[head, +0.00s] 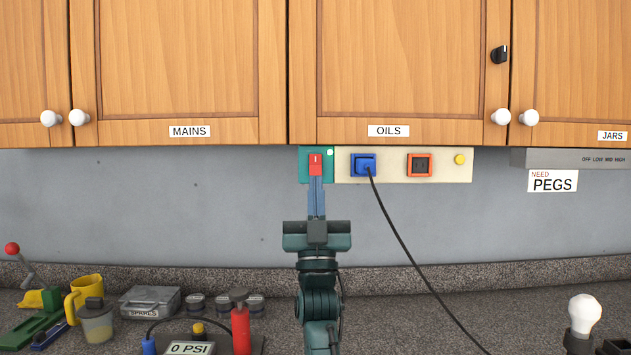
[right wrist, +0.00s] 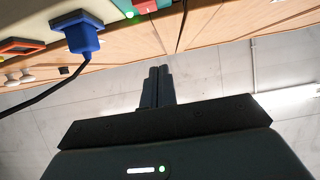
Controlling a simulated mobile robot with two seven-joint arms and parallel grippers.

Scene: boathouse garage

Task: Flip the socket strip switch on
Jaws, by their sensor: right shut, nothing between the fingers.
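The socket strip (head: 444,166) is mounted under the wall cabinets. Its green left end holds a red rocker switch (head: 316,164) with a white mark and a small pale, bright lamp at upper right. In the right wrist view the red switch (right wrist: 147,6) is at the top edge, partly cut off. My right gripper (head: 316,180) is shut and empty, its fingers pointing up with the tips at the switch's lower edge in the head view. In the right wrist view a gap shows between tips and switch. I cannot tell the rocker's tilt. My left gripper is out of view.
A blue plug (head: 363,165) sits in the strip, its black cable hanging down to the right. An orange socket (head: 419,165) is beside it. Wooden cabinets (head: 400,60) are directly above. Containers and tools crowd the counter (head: 400,290) at lower left; a bulb (head: 584,312) stands right.

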